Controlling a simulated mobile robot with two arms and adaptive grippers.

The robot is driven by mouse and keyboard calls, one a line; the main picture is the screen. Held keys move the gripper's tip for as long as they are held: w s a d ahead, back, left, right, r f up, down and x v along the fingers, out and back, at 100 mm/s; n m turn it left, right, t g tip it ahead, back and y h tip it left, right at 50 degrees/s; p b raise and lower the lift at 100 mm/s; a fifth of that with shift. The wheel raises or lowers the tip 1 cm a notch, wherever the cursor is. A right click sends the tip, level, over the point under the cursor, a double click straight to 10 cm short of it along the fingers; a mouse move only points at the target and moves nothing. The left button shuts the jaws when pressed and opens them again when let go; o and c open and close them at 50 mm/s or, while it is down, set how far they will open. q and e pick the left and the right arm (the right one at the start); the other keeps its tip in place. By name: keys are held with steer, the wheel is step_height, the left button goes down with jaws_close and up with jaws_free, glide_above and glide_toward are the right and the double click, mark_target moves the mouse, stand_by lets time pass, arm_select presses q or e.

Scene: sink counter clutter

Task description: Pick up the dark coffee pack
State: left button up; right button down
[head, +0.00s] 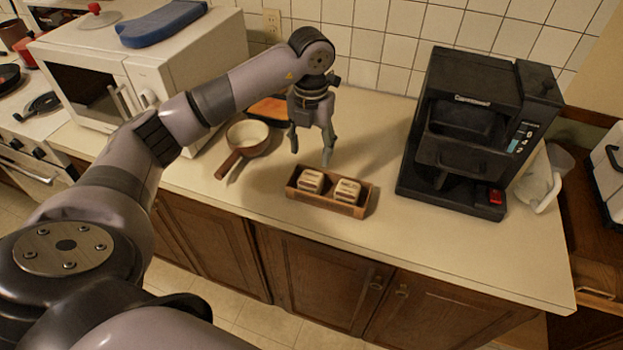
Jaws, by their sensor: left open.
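My left gripper (311,154) hangs with its fingers pointing down and spread apart, open and empty. It is above the counter, just behind and above a small wooden tray (327,208). The tray holds two cream-coloured packs with dark markings: a left pack (311,181) and a right pack (347,191). Both look pale, and I cannot make out a clearly dark coffee pack. The markings are too small to read. The fingers look apart from both packs. My right gripper is not in view.
A brown-handled pan (246,137) is left of the gripper, with an orange item (268,110) behind it. A black coffee machine (470,135) stands right, beside a clear jug (545,180). A white microwave (150,75) is at left. The counter front right of the tray is clear.

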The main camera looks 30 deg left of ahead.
mark_target(311, 177)
arm_select(q)
step_height(311, 177, down, 5)
steer(key=shift+f+p, duration=0.1)
steer(key=shift+p, duration=0.55)
step_height(311, 177, down, 5)
steer(key=p, duration=0.3)
steer(key=shift+w+a, duration=0.1)
steer(key=shift+f, duration=0.25)
steer(key=shift+c, duration=0.2)
steer(key=c, duration=0.5)
